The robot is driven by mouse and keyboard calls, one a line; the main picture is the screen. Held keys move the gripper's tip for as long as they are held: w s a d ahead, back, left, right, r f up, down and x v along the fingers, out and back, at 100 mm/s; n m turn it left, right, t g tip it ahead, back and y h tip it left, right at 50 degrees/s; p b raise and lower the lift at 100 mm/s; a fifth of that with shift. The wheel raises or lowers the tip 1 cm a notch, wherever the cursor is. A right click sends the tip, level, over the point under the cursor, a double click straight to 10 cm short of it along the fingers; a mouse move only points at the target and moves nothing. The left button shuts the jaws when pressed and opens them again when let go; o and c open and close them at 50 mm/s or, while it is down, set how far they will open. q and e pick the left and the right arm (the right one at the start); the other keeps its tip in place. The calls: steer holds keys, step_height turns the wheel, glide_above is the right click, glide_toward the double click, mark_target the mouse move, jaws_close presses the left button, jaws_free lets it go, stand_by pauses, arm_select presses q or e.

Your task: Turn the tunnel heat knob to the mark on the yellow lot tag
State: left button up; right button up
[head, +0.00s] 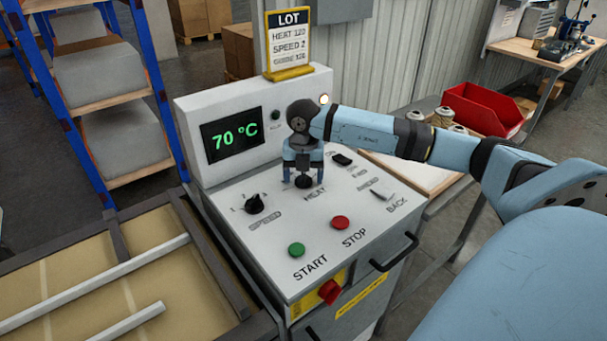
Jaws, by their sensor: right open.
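The heat knob (304,182) is a small black knob above the HEAT label on the sloped white control panel (265,227). My right gripper (303,179) points down over it, open, with its blue fingers on either side of the knob; I cannot tell whether they touch it. The knob's pointer is hidden. The yellow lot tag (288,42) stands on top of the panel housing and reads HEAT 120, SPEED 2 and a smaller third line that looks like GUIDE 120. The display (233,134) shows 70 °C in green. My left gripper is not in view.
On the panel are a black speed knob (254,203), a green START button (296,250), a red STOP button (340,222) and a black switch (341,159). A red switch (329,292) is on the front. A red bin (480,108) stands behind my right arm.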

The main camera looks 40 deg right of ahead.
mark_target(303, 175)
step_height(303, 175, up, 14)
stand_by(0.5)
steer(key=shift+f, duration=0.1)
stand_by(0.4)
